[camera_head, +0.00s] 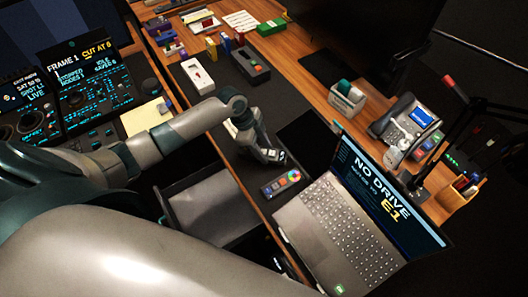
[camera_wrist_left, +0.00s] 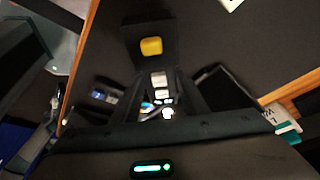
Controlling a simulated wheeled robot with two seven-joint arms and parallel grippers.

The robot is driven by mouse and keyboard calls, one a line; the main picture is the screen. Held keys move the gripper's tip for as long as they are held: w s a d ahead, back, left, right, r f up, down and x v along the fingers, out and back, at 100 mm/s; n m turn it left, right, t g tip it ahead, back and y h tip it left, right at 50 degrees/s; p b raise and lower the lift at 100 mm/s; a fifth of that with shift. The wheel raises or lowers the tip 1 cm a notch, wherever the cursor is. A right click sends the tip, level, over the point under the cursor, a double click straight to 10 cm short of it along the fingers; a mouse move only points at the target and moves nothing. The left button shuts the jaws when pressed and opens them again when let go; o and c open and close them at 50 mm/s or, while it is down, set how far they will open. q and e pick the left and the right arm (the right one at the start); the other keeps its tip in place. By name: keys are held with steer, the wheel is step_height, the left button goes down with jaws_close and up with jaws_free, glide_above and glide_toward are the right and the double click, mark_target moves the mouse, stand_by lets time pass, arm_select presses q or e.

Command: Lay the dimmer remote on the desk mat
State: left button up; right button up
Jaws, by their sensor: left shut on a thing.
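My left gripper (camera_head: 264,153) is shut on a dark remote, which I take to be the dimmer remote. In the left wrist view the remote (camera_wrist_left: 151,47) has a yellow button at its far end and pale buttons nearer the fingers (camera_wrist_left: 162,95). In the head view the gripper mostly hides it. The dark desk mat (camera_head: 222,98) runs along the desk's front side. The gripper is over or close above the mat's near part; I cannot tell whether the remote touches it. My right gripper is not in view.
A colour-wheel remote (camera_head: 280,184) lies between the gripper and the laptop (camera_head: 330,225). A white device (camera_head: 197,75) and a dark box (camera_head: 250,66) are at the mat's far part. A phone (camera_head: 408,124) stands right. An open drawer (camera_head: 212,203) is below the desk edge.

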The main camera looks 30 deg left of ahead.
arm_select(q)
step_height(320, 180, down, 2)
steer(key=shift+f, duration=0.1)
steer(key=shift+f, duration=0.15)
steer(key=o, duration=1.1)
steer(key=shift+r, duration=0.2)
steer(key=b+v, duration=0.2)
steer(key=v, duration=0.8)
steer(key=shift+a+r, duration=0.25)
steer(key=shift+s+a+r+b, duration=0.15)
steer(key=shift+r+b, duration=0.15)
steer(key=shift+r, duration=0.3)
